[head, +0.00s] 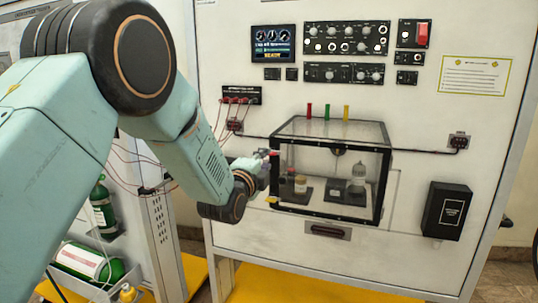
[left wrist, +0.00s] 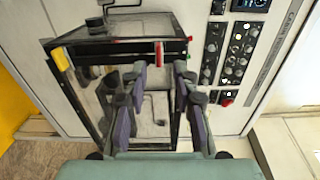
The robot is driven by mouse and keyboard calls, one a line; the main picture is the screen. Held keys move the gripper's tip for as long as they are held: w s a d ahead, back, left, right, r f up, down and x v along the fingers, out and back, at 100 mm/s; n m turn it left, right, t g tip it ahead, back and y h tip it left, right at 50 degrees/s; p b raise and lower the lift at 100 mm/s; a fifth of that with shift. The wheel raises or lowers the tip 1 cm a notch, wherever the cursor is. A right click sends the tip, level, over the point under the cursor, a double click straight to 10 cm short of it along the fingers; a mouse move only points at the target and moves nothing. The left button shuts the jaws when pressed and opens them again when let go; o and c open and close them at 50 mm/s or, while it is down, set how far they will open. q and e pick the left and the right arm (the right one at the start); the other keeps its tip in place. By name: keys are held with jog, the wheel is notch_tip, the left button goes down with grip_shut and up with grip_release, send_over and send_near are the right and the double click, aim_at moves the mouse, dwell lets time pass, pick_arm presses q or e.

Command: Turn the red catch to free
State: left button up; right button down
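The red catch (head: 274,153) is a small red piece at the upper left front edge of the clear, black-framed box (head: 345,216). In the left wrist view the red catch (left wrist: 159,53) is a short red bar on the box's black frame, just past and between my fingertips. My left gripper (head: 262,165) is at the box's left front edge, close to the catch. In the left wrist view my left gripper (left wrist: 160,72) has its two fingers apart with a gap between them. I cannot tell whether either finger touches the catch. My right gripper is not in view.
A yellow piece (head: 272,200) is at the box's lower left edge. Red, green and yellow pegs stand on the box top, with the green one (head: 327,111) in the middle. Red cables hang from a socket strip (head: 240,96) left of the box. A black box (head: 447,211) is at right.

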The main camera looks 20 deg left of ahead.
aim_at(271, 154)
pick_arm(q)
jog(key=shift+w+d+p, duration=0.1)
jog(key=shift+w+p, duration=0.25)
jog(key=shift+w, duration=1.45)
jog(key=shift+w+a+f, duration=0.2)
jog(key=shift+w, duration=0.15)
jog(key=shift+c, duration=1.6)
jog(key=shift+s+d+r, duration=0.1)
jog(key=shift+s+r, duration=0.05)
jog(key=shift+s, duration=0.05)
grip_shut()
